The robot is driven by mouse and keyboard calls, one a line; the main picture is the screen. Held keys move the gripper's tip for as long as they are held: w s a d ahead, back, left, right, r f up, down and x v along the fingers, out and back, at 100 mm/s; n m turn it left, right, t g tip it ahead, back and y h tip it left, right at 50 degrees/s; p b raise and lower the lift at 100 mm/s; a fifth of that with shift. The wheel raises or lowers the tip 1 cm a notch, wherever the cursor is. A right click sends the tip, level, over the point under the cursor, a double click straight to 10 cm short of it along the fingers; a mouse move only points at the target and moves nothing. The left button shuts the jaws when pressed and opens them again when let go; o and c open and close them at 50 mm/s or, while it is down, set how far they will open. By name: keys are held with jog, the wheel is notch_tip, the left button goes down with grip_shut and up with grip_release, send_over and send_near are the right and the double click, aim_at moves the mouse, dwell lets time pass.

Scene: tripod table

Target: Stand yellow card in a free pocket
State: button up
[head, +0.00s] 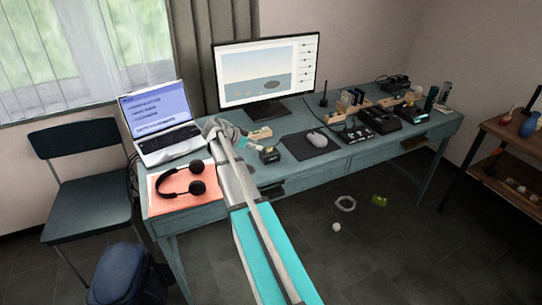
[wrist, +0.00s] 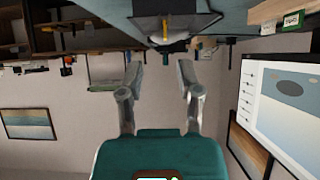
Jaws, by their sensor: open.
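My gripper (head: 222,130) is at the far end of my outstretched arm, over the desk between the laptop and the monitor. In the wrist view my gripper (wrist: 160,73) is open, with nothing between its two fingers. That view is upside down. A thin yellow strip (wrist: 165,29) shows there against a dark surface beyond the fingertips; I cannot tell if it is the yellow card. A wooden holder with upright dark pieces (head: 352,104) stands on the desk right of the monitor. A small wooden block (head: 258,133) lies beneath the monitor. Their pockets are too small to make out.
The teal desk (head: 300,176) carries a laptop (head: 163,125), headphones (head: 182,182), a monitor (head: 265,72), a mouse (head: 317,139) and several dark devices toward the right. A chair (head: 80,160) stands left. A side shelf (head: 505,133) stands right. Small things lie on the floor.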

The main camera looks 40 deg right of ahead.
aim_at(264, 153)
jog(key=shift+s+d+f, duration=0.1)
jog(key=shift+d+f, duration=0.15)
jog(key=shift+d, duration=0.15)
jog(key=shift+w+b+x, duration=0.15)
jog(key=shift+b+x, duration=0.55)
jog(key=shift+x, duration=0.25)
jog(key=shift+w+b+x, duration=0.15)
jog(key=shift+b+x, duration=0.5)
jog(key=shift+x, duration=1.05)
grip_shut()
